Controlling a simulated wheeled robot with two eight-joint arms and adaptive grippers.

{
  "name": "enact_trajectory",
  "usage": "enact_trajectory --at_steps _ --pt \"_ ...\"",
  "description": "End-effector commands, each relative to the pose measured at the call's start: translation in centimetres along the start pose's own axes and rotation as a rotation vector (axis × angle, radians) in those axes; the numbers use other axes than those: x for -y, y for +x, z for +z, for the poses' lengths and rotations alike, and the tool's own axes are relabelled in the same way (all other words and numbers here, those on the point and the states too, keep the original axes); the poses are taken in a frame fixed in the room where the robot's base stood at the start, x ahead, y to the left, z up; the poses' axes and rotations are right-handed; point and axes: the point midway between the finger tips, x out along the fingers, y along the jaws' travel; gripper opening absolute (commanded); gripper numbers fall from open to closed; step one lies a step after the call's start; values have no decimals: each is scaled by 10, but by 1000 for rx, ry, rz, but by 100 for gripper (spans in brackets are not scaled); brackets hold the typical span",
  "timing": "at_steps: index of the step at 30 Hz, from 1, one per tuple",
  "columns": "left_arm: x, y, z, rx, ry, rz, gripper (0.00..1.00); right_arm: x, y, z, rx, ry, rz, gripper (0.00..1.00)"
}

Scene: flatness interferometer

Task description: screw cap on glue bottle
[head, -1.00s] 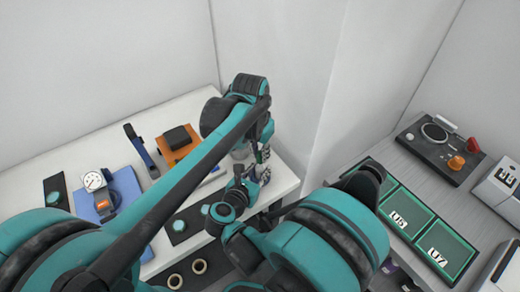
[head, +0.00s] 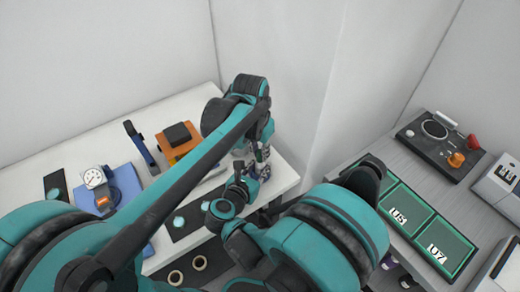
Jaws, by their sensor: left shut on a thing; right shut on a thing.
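My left gripper (head: 261,155) hangs down at the right end of the white table (head: 185,105), partly hidden by its own arm. My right gripper (head: 255,174) is just below it, close beside it, and its wrist covers part of it. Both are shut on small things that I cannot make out. The glue bottle and its cap cannot be told apart among the fingers. A small purplish patch shows between the two grippers. I cannot tell whether bottle and cap touch.
A grey bench with green trays (head: 407,210) and a black control box (head: 440,147) stands at right.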

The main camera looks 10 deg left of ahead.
Motion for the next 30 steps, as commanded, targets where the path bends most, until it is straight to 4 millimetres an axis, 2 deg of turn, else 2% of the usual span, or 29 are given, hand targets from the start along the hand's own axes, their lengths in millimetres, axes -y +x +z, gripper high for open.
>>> enact_trajectory --at_steps 5,8,17,30 --pt "0 1 0 0 16 2 10 0 0 0 0 0 0 0" --pt "0 1 0 2 110 18 10 0 0 0 0 0 0 0" --pt "1 2 0 2 753 115 10 0 0 0 0 0 0 0" --pt "0 2 -1 2 1826 277 10 0 0 0 0 0 0 0"
